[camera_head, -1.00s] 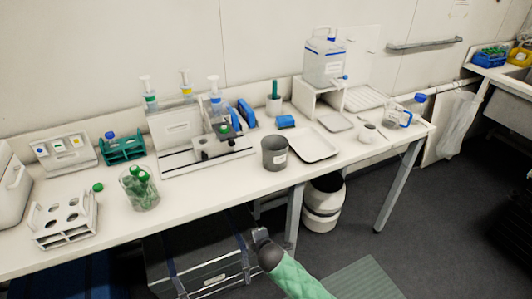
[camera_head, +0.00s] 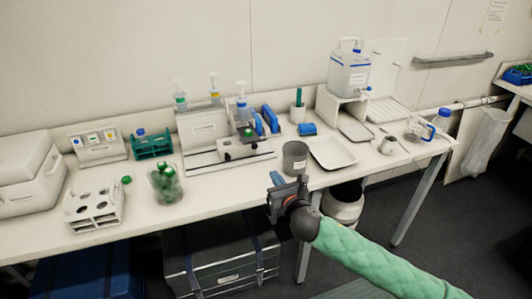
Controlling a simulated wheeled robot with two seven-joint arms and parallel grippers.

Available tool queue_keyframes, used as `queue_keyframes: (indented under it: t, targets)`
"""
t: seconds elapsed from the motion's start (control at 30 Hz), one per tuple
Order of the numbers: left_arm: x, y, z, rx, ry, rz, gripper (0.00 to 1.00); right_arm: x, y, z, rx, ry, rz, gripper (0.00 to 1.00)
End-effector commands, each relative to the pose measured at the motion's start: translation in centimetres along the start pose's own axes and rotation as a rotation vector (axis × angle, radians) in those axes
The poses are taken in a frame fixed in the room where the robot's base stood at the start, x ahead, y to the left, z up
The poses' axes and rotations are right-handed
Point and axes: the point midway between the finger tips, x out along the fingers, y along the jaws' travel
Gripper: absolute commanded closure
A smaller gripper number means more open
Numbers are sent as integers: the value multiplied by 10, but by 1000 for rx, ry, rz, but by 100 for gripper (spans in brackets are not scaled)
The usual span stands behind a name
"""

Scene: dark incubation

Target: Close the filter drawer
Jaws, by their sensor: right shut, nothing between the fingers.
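A white apparatus (camera_head: 204,128) with an upright panel stands at the back of the bench. In front of it, a low white drawer-like block (camera_head: 237,149) with a dark opening sits out on a flat base plate (camera_head: 225,162). I take this block for the filter drawer, but cannot tell for sure. A small dark part with a green top rests on or just behind it. My right gripper (camera_head: 276,184) is at the bench's front edge, in front of the grey cup and apart from the block. It is shut and empty. My left gripper is out of view.
A grey cup (camera_head: 295,158) and white tray (camera_head: 332,151) stand right of the block. A glass jar with green-capped tubes (camera_head: 165,183) and a white rack (camera_head: 94,208) stand left. Pump bottles (camera_head: 242,110) stand behind. The bench front between jar and cup is clear.

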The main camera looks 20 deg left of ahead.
Motion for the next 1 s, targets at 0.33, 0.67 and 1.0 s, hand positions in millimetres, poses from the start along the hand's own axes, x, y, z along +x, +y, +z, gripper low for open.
queue_keyframes:
  t: [0.33,0.67,1.0]
  targets:
    - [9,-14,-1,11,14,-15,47,17,5,9,-51,-11,13,100]
    - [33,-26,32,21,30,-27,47,66,5,10,-49,-10,12,100]
    - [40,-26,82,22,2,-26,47,117,6,11,-48,-9,12,100]
